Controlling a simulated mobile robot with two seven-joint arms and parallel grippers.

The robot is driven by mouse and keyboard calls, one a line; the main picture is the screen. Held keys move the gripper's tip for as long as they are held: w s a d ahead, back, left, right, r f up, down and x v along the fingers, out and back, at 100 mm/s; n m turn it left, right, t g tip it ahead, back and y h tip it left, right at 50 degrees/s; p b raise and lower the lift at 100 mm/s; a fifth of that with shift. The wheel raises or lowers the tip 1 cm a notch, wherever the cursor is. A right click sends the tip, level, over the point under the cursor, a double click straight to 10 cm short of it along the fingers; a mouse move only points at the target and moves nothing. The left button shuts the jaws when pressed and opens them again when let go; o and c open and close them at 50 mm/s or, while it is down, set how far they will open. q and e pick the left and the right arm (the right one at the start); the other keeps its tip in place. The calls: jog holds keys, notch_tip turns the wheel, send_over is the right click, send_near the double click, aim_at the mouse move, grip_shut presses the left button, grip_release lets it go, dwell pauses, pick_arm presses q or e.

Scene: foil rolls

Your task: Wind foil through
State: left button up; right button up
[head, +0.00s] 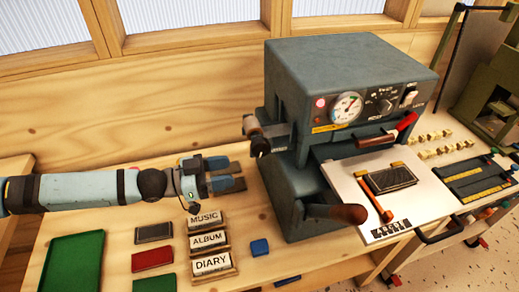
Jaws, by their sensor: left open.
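A blue-grey foil press (345,75) stands right of centre on the wooden bench. Its front panel has a round gauge (346,107), a pink-lit button and a dial. A dark side knob (258,142) sticks out on its left side; whether it is a foil roll is unclear. No foil strip can be made out. A brown-tipped lever (345,213) points right from its lower front, and a red-tipped handle (403,122) sits below the panel. My left gripper (238,176) is open and empty, left of the press and below the knob, apart from both.
A pale plate (350,178) before the press carries a dark block and an orange bar. Label blocks MUSIC (205,219), ALBUM (208,240) and DIARY (212,263) stand below my gripper. A green tray (72,262), coloured covers and a blue block (260,247) lie nearby.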

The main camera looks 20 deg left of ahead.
aim_at(251, 148)
pick_arm(q)
jog(key=w+a+r, duration=0.1)
jog(key=a+r, duration=0.2)
jog(key=a, duration=0.1)
jog(key=p+x, duration=0.1)
jog(key=x, duration=0.5)
jog(key=p+x, duration=0.1)
jog(key=x, duration=0.4)
jog(key=shift+w+d, duration=0.15)
jog(key=shift+w, duration=0.3)
jog(key=shift+w+d+f+p, duration=0.1)
jog(key=shift+w+d+p, duration=0.25)
jog(key=shift+d, duration=0.2)
